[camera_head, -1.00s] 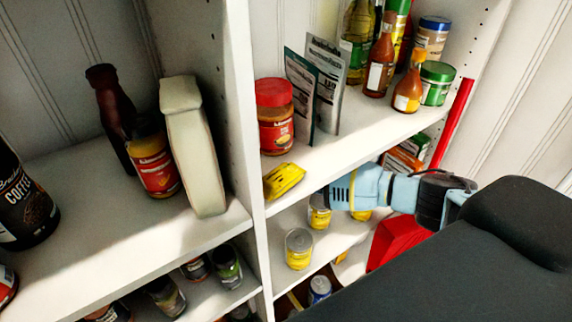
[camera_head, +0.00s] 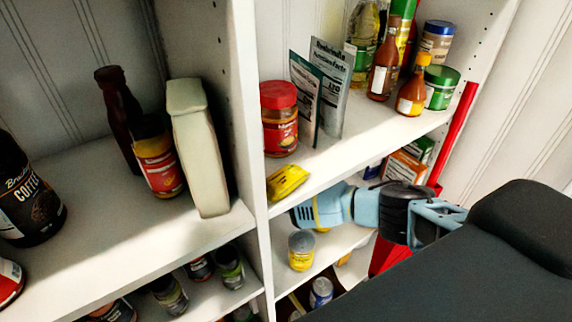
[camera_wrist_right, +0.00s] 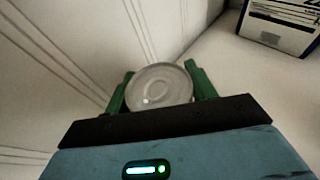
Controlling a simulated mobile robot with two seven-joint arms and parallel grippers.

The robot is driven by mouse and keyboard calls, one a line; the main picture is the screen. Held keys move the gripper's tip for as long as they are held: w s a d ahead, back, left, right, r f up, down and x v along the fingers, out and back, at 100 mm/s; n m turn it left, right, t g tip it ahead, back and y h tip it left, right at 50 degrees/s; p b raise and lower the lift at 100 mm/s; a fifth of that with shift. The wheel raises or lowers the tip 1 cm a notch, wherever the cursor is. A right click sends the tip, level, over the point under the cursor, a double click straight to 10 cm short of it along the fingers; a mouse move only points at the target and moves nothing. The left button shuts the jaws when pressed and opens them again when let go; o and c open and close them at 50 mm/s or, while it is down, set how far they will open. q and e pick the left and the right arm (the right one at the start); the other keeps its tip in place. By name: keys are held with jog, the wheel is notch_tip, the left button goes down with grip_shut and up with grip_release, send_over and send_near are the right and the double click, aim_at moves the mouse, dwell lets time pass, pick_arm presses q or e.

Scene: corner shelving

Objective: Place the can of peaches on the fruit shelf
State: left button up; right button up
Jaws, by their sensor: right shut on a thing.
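My right gripper (camera_wrist_right: 159,72) is shut on a can (camera_wrist_right: 161,88) in the right wrist view. Its round silver end sits between the two green fingers, and its label cannot be seen. In the head view my blue right wrist reaches from the right into the space below the upper right shelf (camera_head: 355,133); the fingers and held can are hidden there. A yellow-labelled can (camera_head: 301,252) with a silver top stands upright on the lower shelf (camera_head: 338,243), below my wrist. My left gripper is not in view.
A yellow packet (camera_head: 287,183) lies at the upper shelf's front edge, just above my wrist. Boxes (camera_head: 407,166) stand behind my arm. A white divider (camera_head: 247,120) bounds the bay on the left. A red upright object (camera_head: 455,135) is at the right.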

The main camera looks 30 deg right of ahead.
dwell(0.3)
jog(key=shift+f, duration=0.2)
jog(key=o, duration=1.2)
jog(key=shift+r, duration=0.1)
jog(key=shift+s+a+r, duration=0.1)
jog(key=v, duration=0.7)
jog(key=shift+o, duration=0.4)
jog(key=shift+s+a, duration=0.1)
